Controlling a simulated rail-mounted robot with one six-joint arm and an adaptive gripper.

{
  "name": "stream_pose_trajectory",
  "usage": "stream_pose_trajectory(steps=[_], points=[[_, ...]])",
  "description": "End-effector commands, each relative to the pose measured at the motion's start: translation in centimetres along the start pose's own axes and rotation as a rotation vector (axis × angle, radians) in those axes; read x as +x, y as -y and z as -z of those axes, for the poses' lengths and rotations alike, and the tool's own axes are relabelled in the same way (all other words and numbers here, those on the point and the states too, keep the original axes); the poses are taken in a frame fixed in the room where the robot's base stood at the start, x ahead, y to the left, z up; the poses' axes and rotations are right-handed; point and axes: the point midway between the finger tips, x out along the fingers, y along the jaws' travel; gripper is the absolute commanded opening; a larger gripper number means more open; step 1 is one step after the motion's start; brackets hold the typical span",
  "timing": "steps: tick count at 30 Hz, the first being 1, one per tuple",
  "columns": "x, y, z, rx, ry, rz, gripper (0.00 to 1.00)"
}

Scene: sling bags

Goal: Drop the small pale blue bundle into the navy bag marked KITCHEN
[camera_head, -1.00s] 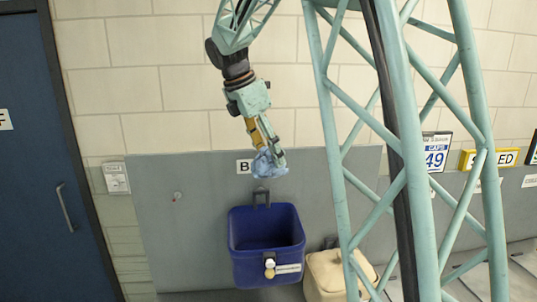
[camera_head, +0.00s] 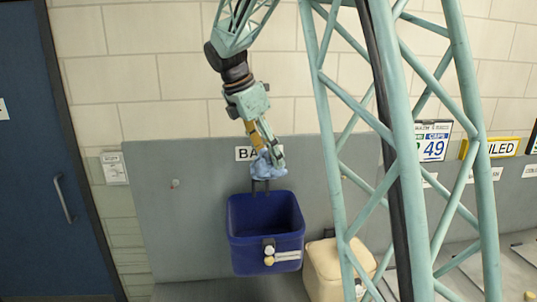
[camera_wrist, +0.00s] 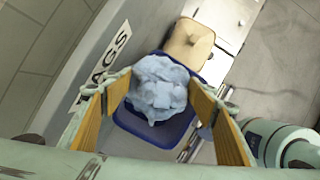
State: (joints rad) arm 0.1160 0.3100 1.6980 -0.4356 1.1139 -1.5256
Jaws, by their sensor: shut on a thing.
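The small pale blue bundle (camera_head: 267,168) is crumpled and held between the fingertips of my gripper (camera_head: 268,155). In the wrist view the bundle (camera_wrist: 160,88) sits between the two orange-padded fingers of my gripper (camera_wrist: 163,95). The navy bag (camera_head: 265,245) hangs on the grey panel, its open mouth facing up, just below the bundle. In the wrist view the bag (camera_wrist: 150,132) shows beneath and around the bundle, which hides part of its mouth. A pale label is on the bag's front, too small to read.
A cream bag (camera_head: 325,268) with its lid closed hangs to the right of the navy bag; it also shows in the wrist view (camera_wrist: 188,45). A grey panel (camera_head: 180,230) stands behind the bags. A blue door (camera_head: 30,180) is at the left.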

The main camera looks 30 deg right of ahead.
Motion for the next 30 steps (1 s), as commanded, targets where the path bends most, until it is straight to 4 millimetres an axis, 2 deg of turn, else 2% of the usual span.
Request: stream_pose_trajectory(steps=[17,18,23,30], points=[[0.64,-0.01,0.26,0.0,0.0,-0.001,0.4],[0.65,-0.01,0.26,0.0,0.0,-0.001,0.55],[0.65,0.0,0.27,0.0,0.0,-0.001,0.69],[0.69,0.01,0.3,0.0,0.0,0.0,0.69]])
